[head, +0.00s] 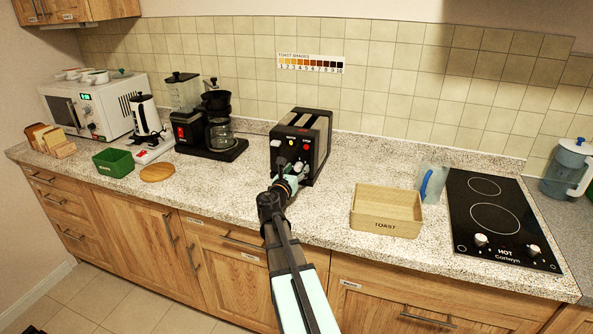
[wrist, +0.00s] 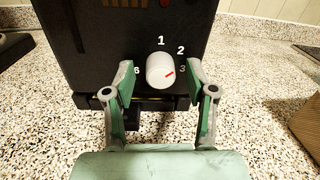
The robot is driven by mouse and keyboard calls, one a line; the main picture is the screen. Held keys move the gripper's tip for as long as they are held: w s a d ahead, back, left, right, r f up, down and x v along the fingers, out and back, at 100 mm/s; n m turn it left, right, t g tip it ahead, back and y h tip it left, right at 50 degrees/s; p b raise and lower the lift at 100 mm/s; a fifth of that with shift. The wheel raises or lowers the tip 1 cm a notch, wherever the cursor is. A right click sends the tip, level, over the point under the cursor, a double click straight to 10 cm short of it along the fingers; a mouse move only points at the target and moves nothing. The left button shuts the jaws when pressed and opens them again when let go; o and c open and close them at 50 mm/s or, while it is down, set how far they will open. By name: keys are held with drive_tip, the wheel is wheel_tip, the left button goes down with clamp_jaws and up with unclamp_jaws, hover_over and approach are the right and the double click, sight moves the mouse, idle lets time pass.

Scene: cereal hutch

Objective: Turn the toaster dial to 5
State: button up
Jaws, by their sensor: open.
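The black toaster (head: 318,138) stands on the counter at the centre of the head view; its dark front fills the upper wrist view (wrist: 95,45). Its white round dial (wrist: 160,71) has a red mark pointing right, roughly toward the 3. The numbers 1, 2, 3 and 6 show around it; the lower numbers are hidden. My gripper (wrist: 160,82) is open, with one green-padded finger on each side of the dial and gaps between. In the head view my gripper (head: 292,180) is at the toaster's front and hides the dial.
A wooden toast box (head: 386,211) and a black hob (head: 490,220) stand to the right. A toast shade chart (head: 310,63) hangs behind. Counter beside the toaster is clear.

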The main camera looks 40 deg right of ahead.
clamp_jaws()
